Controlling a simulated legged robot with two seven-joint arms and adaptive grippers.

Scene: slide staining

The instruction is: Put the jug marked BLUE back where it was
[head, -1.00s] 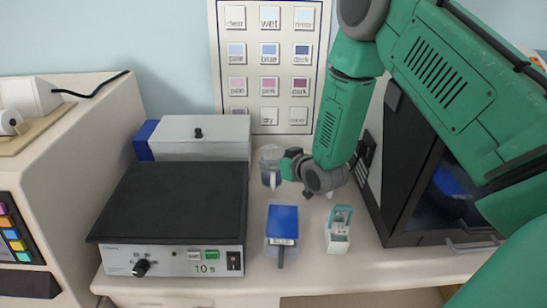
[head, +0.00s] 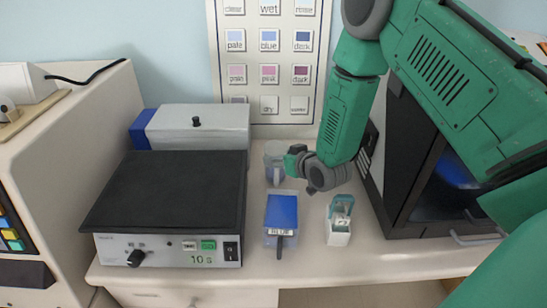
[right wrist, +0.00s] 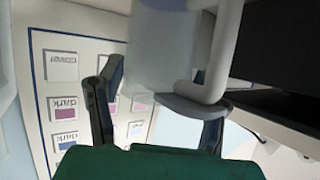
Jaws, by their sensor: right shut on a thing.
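A translucent grey-blue jug (head: 273,162) with a pale handle is in the head view, behind the blue-topped container and right of the grey lidded box. Its marking cannot be read. My right gripper (head: 292,160) is at the jug's right side and shut on it. In the right wrist view the jug (right wrist: 160,45) and its curved handle (right wrist: 222,55) are close up at the fingers (right wrist: 158,108). Whether its base touches the bench is unclear. My left gripper is not in view.
A blue-topped container (head: 281,209) with a small label and dark handle stands in front of the jug. A small teal and white box (head: 339,222) stands to its right. A black-topped device (head: 170,195) is at left, a dark cabinet (head: 405,215) at right. A colour chart (head: 268,75) hangs behind.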

